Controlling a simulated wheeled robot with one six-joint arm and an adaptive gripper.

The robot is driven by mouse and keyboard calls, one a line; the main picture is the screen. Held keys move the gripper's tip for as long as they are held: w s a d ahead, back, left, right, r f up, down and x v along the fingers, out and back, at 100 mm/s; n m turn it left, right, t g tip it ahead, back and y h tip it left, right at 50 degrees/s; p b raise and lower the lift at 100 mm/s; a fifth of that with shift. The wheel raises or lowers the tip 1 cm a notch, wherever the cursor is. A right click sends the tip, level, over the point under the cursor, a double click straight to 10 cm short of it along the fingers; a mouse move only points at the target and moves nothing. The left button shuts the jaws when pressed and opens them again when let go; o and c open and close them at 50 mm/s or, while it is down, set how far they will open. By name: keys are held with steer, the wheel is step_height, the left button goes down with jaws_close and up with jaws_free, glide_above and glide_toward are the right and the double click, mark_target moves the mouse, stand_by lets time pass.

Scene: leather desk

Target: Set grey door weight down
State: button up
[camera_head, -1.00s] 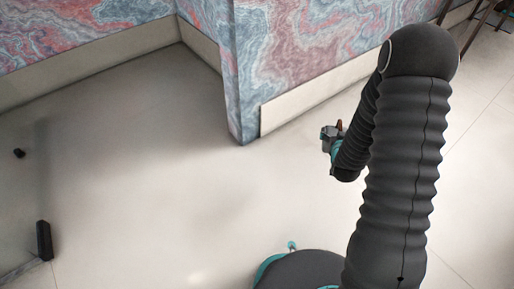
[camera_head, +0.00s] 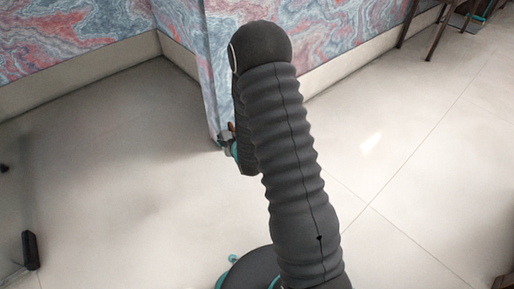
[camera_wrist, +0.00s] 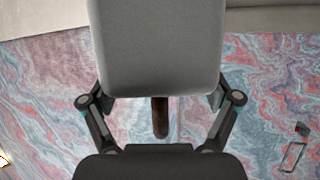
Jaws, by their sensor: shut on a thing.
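The grey door weight (camera_wrist: 160,45) is a pale grey block with rounded corners, filling the upper middle of the wrist view. A short brown strap or handle (camera_wrist: 160,117) shows at its lower edge. In the head view my gripper (camera_head: 227,140) is small and partly hidden behind my dark arm, in front of the wall corner. I cannot make out the weight clearly there.
A marbled blue and red wall (camera_head: 350,30) with a pale baseboard (camera_head: 90,86) stands behind my arm. The pale floor (camera_head: 420,160) is mostly clear. A dark upright object (camera_head: 30,250) stands at the lower left. Dark furniture legs (camera_head: 425,25) show at the upper right.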

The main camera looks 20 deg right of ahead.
steer(key=w+d+f+p, duration=0.15)
steer(key=d+f, duration=0.35)
steer(key=d, duration=0.6)
steer(key=w+d+f+p, duration=0.15)
steer(key=d+f, duration=0.45)
steer(key=d, duration=0.6)
steer(key=shift+m+h, duration=0.3)
steer(key=shift+h, duration=0.1)
steer(key=shift+w+a+f+b, duration=0.35)
steer(key=shift+w+f+b, duration=0.15)
steer(key=shift+w+f, duration=1.4)
steer(key=shift+w+a+f+b, duration=0.45)
steer(key=shift+w+f, duration=1.2)
steer(key=shift+w, duration=0.35)
steer(key=shift+w+a+f+b, duration=0.3)
steer(key=shift+w+f+b, duration=0.2)
steer(key=shift+w+f, duration=1.4)
steer(key=o, duration=1.5)
steer(key=shift+f, duration=0.2)
steer(key=shift+o, duration=0.3)
steer(key=shift+r, duration=0.15)
